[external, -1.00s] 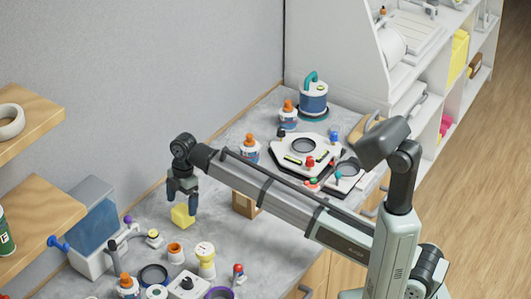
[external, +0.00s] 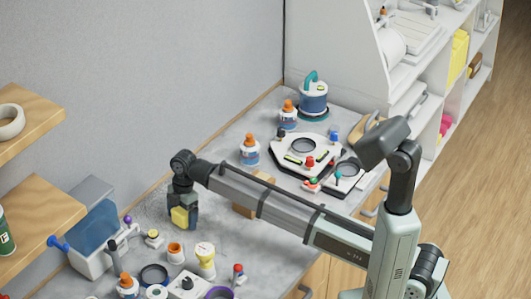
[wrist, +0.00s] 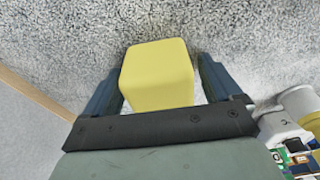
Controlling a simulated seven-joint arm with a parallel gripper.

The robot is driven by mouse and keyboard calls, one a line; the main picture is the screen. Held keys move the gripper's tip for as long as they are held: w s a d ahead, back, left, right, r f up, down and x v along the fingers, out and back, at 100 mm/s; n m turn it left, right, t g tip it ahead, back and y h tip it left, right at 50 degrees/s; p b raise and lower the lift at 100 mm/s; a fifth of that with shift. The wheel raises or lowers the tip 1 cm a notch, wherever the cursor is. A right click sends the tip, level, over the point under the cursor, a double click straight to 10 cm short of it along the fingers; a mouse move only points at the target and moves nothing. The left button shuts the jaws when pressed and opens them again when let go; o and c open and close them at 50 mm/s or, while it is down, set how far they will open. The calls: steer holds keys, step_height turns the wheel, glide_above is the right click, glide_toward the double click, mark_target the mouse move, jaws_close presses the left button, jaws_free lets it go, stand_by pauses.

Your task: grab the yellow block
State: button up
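The yellow block (external: 180,216) rests on the grey countertop toward the left in the external view. In the wrist view the yellow block (wrist: 158,75) fills the space between my two fingers. My gripper (external: 183,214) points down with a dark finger on each side of the block. In the wrist view my gripper (wrist: 160,85) looks open, with a narrow strip of counter showing between the block and each finger. The block's lower part is hidden behind the gripper's palm edge in that view.
A wooden block (external: 246,206) lies right of my gripper, under the arm. Bottles, knobs and small parts crowd the counter's front, including a white-and-yellow piece (external: 205,258) and an orange-topped cup (external: 175,252). A bin (external: 98,243) stands left. Bare counter surrounds the yellow block.

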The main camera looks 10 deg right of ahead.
steer(key=c, duration=0.9)
steer(key=shift+c, duration=0.2)
